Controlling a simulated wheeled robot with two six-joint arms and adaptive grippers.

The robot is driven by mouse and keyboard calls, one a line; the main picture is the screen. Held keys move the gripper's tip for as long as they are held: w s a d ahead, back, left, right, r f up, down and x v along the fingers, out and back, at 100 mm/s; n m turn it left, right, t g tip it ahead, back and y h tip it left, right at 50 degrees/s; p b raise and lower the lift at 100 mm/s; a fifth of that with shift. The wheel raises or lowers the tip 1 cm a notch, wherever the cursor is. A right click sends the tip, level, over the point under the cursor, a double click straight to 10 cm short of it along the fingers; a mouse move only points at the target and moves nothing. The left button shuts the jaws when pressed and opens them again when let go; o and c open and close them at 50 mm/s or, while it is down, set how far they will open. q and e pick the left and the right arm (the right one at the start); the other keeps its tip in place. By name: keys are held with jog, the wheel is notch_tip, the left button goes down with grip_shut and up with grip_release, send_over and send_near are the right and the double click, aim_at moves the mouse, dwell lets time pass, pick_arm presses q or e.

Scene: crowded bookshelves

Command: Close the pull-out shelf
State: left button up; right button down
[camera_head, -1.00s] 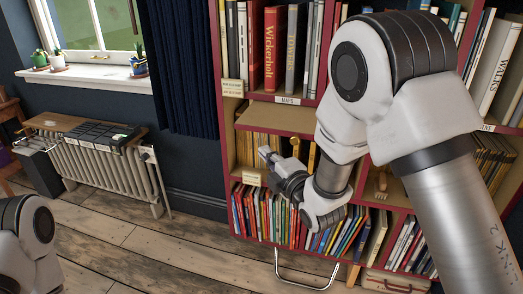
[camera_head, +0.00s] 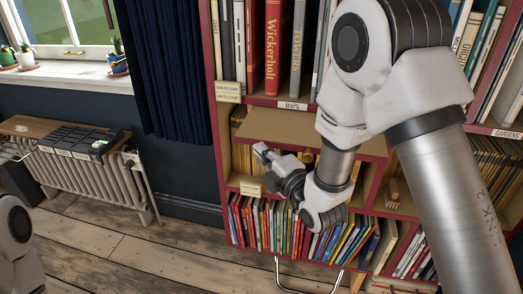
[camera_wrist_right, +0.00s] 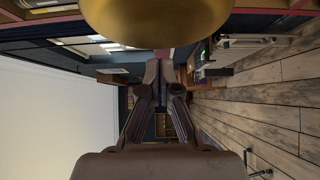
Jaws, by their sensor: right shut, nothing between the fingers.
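The pull-out shelf (camera_head: 285,123) is a tan board with a dark red front edge. It sticks out of the bookcase below the MAPS label in the head view. My right arm covers part of it. My right gripper (camera_head: 262,152) is shut and empty, pointing left in front of the shelf's lower left part. I cannot tell whether it touches the edge. In the right wrist view its fingers (camera_wrist_right: 161,90) are together with nothing between them. A large rounded brass-coloured thing fills the top of that view, very close to the camera. My left gripper is out of view.
Rows of books (camera_head: 275,222) fill the compartments above and below the shelf. A curved metal handle (camera_head: 305,289) stands low in front. A radiator (camera_head: 95,172) and dark curtain (camera_head: 180,70) are left of the bookcase. The wooden floor (camera_head: 120,235) there is open.

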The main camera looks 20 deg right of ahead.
aim_at(276, 120)
jog(key=w+d, duration=0.2)
jog(key=w, duration=0.2)
jog(key=w+d, duration=0.6)
jog(key=w, duration=0.1)
jog(key=shift+w, duration=0.35)
jog(key=shift+f, duration=0.1)
